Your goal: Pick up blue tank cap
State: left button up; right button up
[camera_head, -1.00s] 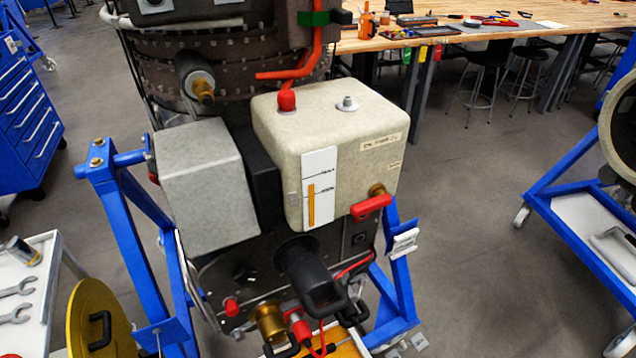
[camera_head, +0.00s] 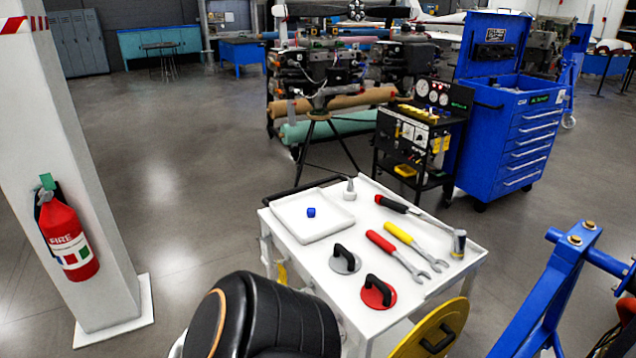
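A small blue cap (camera_head: 311,212) sits in a shallow white tray (camera_head: 335,222). The tray lies on the far left part of a white cart top (camera_head: 345,285). Neither of my grippers shows in the head view.
On the cart are wrenches with red (camera_head: 381,241) and yellow (camera_head: 398,232) handles, a hammer (camera_head: 459,243), a grey handled disc (camera_head: 344,260), a red handled disc (camera_head: 378,292) and a small bottle (camera_head: 349,189). A black chair (camera_head: 270,315) stands at the cart's near left. A blue stand (camera_head: 560,285) is at the right. Open floor lies left.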

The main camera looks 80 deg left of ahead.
aim_at(311, 212)
jog(key=j+u, duration=0.1)
jog(key=u, duration=0.35)
jog(key=j+u, duration=0.1)
jog(key=u, duration=0.75)
